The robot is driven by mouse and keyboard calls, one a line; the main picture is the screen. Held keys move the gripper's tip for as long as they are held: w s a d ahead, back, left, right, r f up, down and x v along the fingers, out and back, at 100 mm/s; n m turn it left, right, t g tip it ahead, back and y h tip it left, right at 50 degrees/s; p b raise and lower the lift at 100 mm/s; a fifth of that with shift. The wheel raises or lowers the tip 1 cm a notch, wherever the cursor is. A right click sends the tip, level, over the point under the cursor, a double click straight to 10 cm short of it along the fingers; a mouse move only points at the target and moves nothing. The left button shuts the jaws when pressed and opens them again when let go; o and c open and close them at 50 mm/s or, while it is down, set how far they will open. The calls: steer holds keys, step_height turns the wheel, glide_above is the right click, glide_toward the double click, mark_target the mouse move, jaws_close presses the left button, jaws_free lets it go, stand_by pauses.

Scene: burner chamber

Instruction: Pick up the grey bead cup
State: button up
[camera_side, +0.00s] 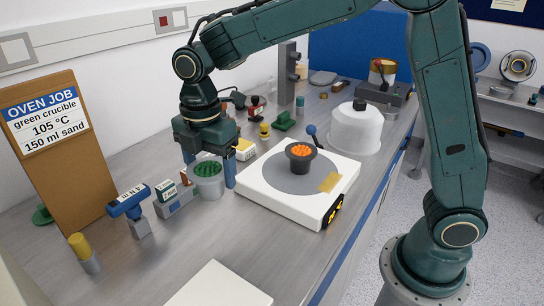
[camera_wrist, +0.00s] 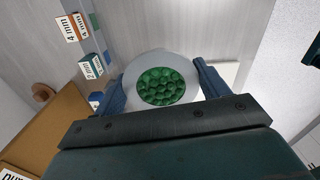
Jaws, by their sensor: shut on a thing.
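The grey bead cup (camera_side: 209,190) stands upright between the fingers of my gripper (camera_side: 210,177), left of the white burner plate in the side view. It is full of green beads. In the wrist view the cup's pale rim (camera_wrist: 131,75) surrounds the beads, and the blue fingers of my gripper (camera_wrist: 160,86) are shut against its left and right sides. I cannot tell whether the cup's base touches the bench or is slightly above it.
A white plate (camera_side: 255,195) with a dark cup of orange beads (camera_side: 300,163) is to the right. Small labelled blocks (camera_side: 175,200) and a blue-topped tool (camera_side: 130,203) stand close on the left. A sign board (camera_side: 70,170) leans farther left. A white dome (camera_side: 355,130) stands behind.

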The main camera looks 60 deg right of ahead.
step_height(320, 180, up, 9)
steer(key=shift+f, duration=0.15)
stand_by(0.7)
steer(key=shift+s+a, duration=0.2)
steer(key=shift+a, duration=0.25)
steer(key=s+a+r+n, duration=0.1)
steer(key=s+a+n, duration=0.3)
steer(key=s+a, duration=0.85)
step_height(320, 180, down, 15)
steer(key=w, duration=0.1)
steer(key=shift+a+f, duration=0.2)
steer(key=shift+a, duration=0.05)
glide_above(215, 304)
steer(key=shift+f, duration=2.1)
steer(key=shift+f, duration=0.1)
